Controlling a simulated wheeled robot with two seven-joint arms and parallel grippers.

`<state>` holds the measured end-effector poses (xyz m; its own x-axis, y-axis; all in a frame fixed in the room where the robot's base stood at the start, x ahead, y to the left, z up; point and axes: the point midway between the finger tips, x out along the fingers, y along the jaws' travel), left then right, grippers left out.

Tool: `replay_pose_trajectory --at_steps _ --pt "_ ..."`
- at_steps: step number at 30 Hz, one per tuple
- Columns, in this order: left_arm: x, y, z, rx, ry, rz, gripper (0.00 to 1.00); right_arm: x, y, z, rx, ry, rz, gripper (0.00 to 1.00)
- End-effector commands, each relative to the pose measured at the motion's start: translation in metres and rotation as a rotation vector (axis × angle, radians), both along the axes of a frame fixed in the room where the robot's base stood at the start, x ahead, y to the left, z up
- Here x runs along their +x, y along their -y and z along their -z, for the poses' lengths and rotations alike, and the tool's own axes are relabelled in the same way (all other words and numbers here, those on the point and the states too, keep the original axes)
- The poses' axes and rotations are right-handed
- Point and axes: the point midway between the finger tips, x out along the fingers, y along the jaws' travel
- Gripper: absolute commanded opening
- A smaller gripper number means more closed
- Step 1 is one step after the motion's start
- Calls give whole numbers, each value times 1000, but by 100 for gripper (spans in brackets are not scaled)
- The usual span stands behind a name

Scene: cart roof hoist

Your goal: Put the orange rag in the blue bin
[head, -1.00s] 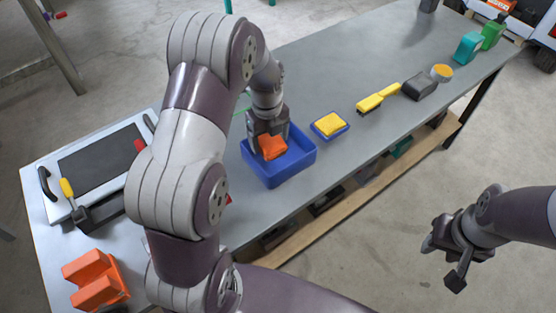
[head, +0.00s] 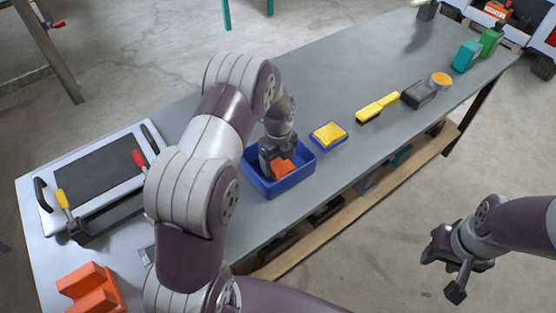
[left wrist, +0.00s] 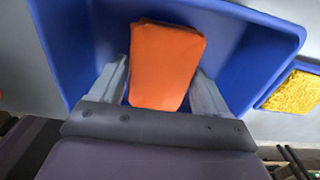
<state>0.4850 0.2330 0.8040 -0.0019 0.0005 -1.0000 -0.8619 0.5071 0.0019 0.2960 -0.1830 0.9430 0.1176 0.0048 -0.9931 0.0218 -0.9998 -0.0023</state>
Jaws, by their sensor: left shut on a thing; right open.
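The orange rag (head: 283,169) is between the fingers of my left gripper (head: 278,160), low inside the blue bin (head: 298,180). In the left wrist view the rag (left wrist: 166,66) lies between the two fingers of the left gripper (left wrist: 163,90), with the blue bin's wall (left wrist: 262,30) around it. My left gripper is shut on the rag. Whether the rag touches the bin floor I cannot tell. My right gripper (head: 448,270) is open and empty, off the table's front edge at the right.
A yellow sponge on a blue tray (head: 344,141) stands just right of the bin. A yellow brush (head: 377,107) and a dark block (head: 419,94) lie further along the grey table (head: 330,70). An orange block (head: 92,290) and a cutting board-like panel (head: 98,168) are at the left.

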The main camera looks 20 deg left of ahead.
Motion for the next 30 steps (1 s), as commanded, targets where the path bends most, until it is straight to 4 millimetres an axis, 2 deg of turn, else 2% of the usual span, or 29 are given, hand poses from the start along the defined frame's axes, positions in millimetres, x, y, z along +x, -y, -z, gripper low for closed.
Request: replay_pose_trajectory --at_steps 3,4,5,6,14,17,24,30 --pt "0 0 4 0 0 0 52 0 0 2 0 0 0 43" --pt "0 0 3 0 0 0 86 0 0 1 0 0 0 43" --pt "0 0 3 0 0 0 96 0 0 1 0 0 0 43" --pt "0 0 3 0 0 0 100 0 0 1 0 0 0 43" --pt "0 0 -4 0 1 0 100 0 0 -1 0 0 0 43" --pt "1 0 -23 0 4 0 100 0 0 0 0 0 0 43" --pt "1 0 -87 1 5 0 100 0 0 1 0 0 0 43" --pt "0 0 -117 0 1 -6 100 0 0 1 0 0 0 43"
